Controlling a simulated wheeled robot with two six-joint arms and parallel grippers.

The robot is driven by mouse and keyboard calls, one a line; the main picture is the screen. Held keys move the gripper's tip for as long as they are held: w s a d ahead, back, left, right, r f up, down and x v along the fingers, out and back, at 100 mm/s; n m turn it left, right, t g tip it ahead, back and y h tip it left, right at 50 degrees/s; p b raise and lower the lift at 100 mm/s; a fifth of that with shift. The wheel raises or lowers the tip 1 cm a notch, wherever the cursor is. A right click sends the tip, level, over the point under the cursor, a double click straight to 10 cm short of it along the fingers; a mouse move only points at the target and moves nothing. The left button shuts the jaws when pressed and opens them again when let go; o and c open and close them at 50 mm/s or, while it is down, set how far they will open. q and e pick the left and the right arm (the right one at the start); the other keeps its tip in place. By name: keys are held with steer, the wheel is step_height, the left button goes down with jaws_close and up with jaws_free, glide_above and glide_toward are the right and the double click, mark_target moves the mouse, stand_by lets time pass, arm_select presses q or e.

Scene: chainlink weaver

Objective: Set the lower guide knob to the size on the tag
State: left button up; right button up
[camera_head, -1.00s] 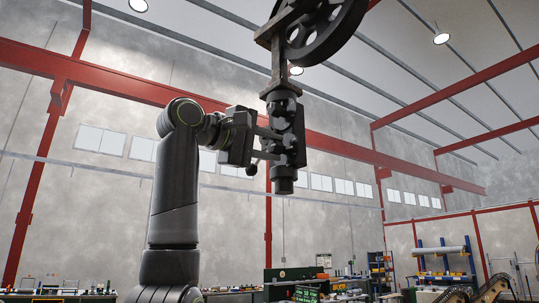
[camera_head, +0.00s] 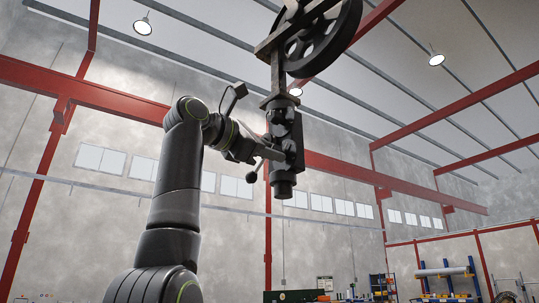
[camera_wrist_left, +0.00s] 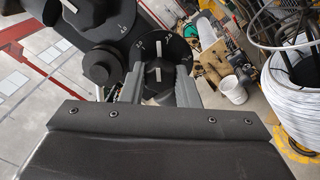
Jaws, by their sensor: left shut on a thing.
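The guide unit (camera_head: 283,178) hangs from a bracket below a large dark wheel, with two dark knobs one above the other. My left gripper (camera_head: 279,154) reaches it from the left at the lower guide knob (camera_head: 289,145). In the left wrist view, the left gripper's fingers (camera_wrist_left: 158,76) are shut on this black knob (camera_wrist_left: 157,70), one on each side. Its white pointer line points roughly up, towards small white numbers on a dark dial (camera_wrist_left: 168,46) too small to read surely. The other knob (camera_wrist_left: 97,12), with a white line, is at upper left. No tag is readable. My right gripper is out of view.
The wheel (camera_head: 325,35) is just above the guide unit. The wrist view shows a round black part (camera_wrist_left: 101,66) close to the left finger, a white wire coil (camera_wrist_left: 296,95) at right and a white bucket (camera_wrist_left: 233,90) below. Open air surrounds my arm.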

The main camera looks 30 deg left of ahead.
arm_select(q)
steer(key=n+b, duration=0.1)
steer(key=n, duration=0.7)
steer(key=shift+n, duration=0.3)
stand_by(0.4)
steer(key=o, duration=1)
steer(key=shift+c, duration=0.2)
steer(key=b+v, duration=0.4)
steer(key=v, duration=1.3)
steer(key=shift+s+r, duration=0.2)
steer(key=shift+s, duration=0.05)
